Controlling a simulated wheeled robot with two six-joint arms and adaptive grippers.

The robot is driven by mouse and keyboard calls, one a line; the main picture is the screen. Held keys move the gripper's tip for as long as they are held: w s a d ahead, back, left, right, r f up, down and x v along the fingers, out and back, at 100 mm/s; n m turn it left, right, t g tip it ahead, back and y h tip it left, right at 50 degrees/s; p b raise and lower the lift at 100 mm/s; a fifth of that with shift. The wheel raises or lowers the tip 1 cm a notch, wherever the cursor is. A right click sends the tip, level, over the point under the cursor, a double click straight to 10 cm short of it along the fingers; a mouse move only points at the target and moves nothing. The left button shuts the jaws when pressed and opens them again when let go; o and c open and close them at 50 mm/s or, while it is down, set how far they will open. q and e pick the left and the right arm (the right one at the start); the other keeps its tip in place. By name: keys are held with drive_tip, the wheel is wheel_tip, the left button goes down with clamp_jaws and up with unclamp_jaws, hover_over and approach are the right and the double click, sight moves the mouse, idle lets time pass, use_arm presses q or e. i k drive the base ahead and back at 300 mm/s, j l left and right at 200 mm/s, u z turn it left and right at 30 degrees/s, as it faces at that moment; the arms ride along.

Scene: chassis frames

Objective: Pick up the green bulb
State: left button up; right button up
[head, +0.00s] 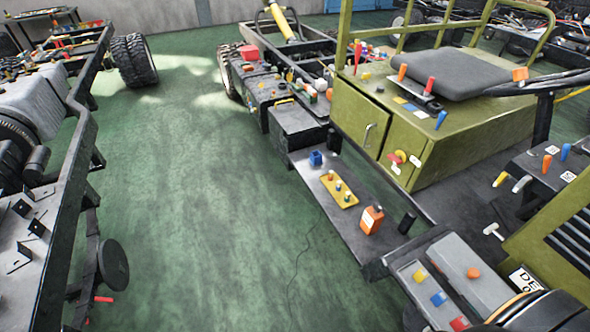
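I cannot make out a green bulb for certain. A cluster of small round pieces (320,86), white, red and possibly green, sits on the dark chassis left of the olive cab; they are too small to tell apart. A yellow tray (352,204) on the dark step plate holds several small knob-like pieces. Neither of my grippers is in view.
The step plate (318,193) also bears a blue cup (315,158), an orange bottle (371,219) and a black cylinder (407,222). The olive cab (440,150) stands behind it. Green floor (190,200) lies clear between the two chassis frames.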

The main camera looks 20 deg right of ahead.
sight(348, 195)
drive_tip(key=i+z, duration=0.15)
drive_tip(key=i, duration=0.3)
drive_tip(key=i+j+z, duration=0.15)
drive_tip(key=i, duration=0.35)
drive_tip(key=i+j+z, duration=0.2)
drive_tip(key=i, duration=0.25)
drive_tip(key=i+j+z, duration=0.15)
drive_tip(key=i+z, duration=0.15)
drive_tip(key=z, duration=0.15)
drive_tip(key=i+j+z, duration=0.25)
drive_tip(key=z, duration=0.25)
drive_tip(key=i+j+z, duration=0.15)
drive_tip(key=j+z, duration=0.3)
drive_tip(key=i+j+z, duration=0.15)
drive_tip(key=j+z, duration=0.15)
drive_tip(key=z, duration=0.15)
drive_tip(key=i+j+z, duration=0.1)
drive_tip(key=j+z, duration=0.35)
